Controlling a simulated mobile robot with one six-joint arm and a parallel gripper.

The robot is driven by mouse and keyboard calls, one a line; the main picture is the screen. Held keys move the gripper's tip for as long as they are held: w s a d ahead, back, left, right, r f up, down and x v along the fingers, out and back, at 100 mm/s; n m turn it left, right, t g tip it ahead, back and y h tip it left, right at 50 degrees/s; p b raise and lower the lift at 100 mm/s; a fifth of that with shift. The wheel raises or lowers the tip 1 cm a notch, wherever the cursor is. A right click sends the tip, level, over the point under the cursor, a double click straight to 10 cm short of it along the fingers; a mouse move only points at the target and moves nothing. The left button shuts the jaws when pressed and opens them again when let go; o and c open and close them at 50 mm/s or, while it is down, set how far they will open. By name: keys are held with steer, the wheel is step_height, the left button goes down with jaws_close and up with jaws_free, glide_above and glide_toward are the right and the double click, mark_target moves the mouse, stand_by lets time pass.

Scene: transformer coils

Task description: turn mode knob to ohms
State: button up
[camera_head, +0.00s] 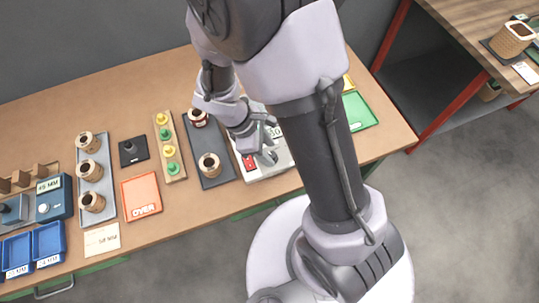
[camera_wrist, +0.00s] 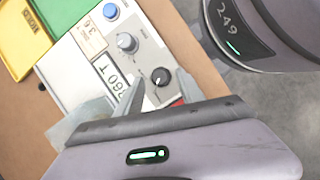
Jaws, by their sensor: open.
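The pale meter (camera_head: 282,161) stands on the bench, mostly hidden by my arm. In the wrist view its panel (camera_wrist: 146,55) carries a black knob (camera_wrist: 160,77) with a light pointer mark, a grey-blue knob (camera_wrist: 127,43) and a blue button or knob (camera_wrist: 110,11). I cannot read which is the mode knob or its markings. My gripper (camera_wrist: 161,80) is open, its fingertips either side of the black knob; contact cannot be told. In the head view my gripper (camera_head: 268,138) is over the meter.
A grey tray (camera_head: 213,172) with coils lies left of the meter, then a strip of yellow and green buttons (camera_head: 168,150) and an orange "OVER" tray (camera_head: 141,196). A green tray (camera_head: 359,112) lies to the right. My arm column shows at the wrist view's upper right.

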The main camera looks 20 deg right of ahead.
steer(key=shift+x, duration=0.75)
steer(key=shift+c, duration=0.3)
jaws_close()
